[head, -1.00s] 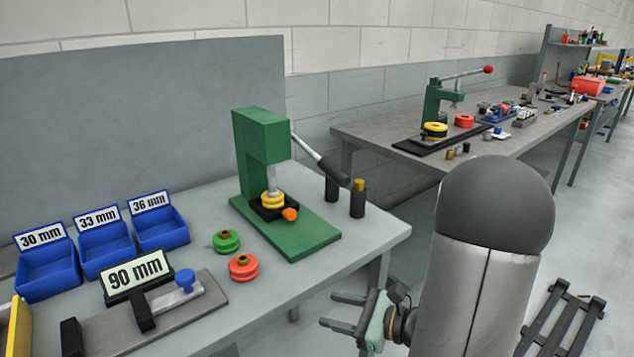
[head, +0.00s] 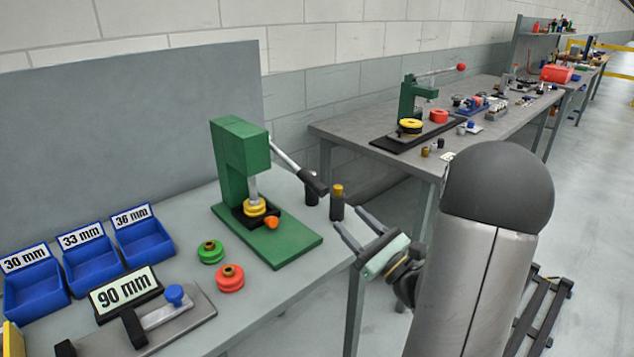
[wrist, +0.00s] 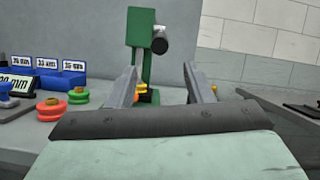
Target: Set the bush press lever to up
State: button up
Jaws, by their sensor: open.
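The green bush press (head: 240,150) stands on the near bench. Its lever (head: 300,172), a grey rod with a black grip, slopes down to the right from the press head. In the wrist view the lever's black grip (wrist: 160,46) points towards the camera, beside the green press head (wrist: 140,25). The press ram sits over a yellow wheel (head: 255,207). My gripper (head: 349,217) is open and empty at the bench's right edge, to the right of and below the lever grip, apart from it. In the wrist view the grip appears above the gap between my fingers (wrist: 160,70).
Two dark cylinders stand near the bench edge, one with a yellow top (head: 337,203), close to my gripper. A green wheel (head: 210,252), a red wheel (head: 230,279), blue bins (head: 145,240) and a 90 mm gauge (head: 125,292) lie left. Another press (head: 410,98) stands on the far bench.

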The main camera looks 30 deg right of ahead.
aim_at(308, 177)
jog(key=p+x, duration=0.1)
jog(key=x, duration=1.1)
jog(key=shift+w+r+p, duration=0.1)
jog(key=shift+w+p, duration=0.2)
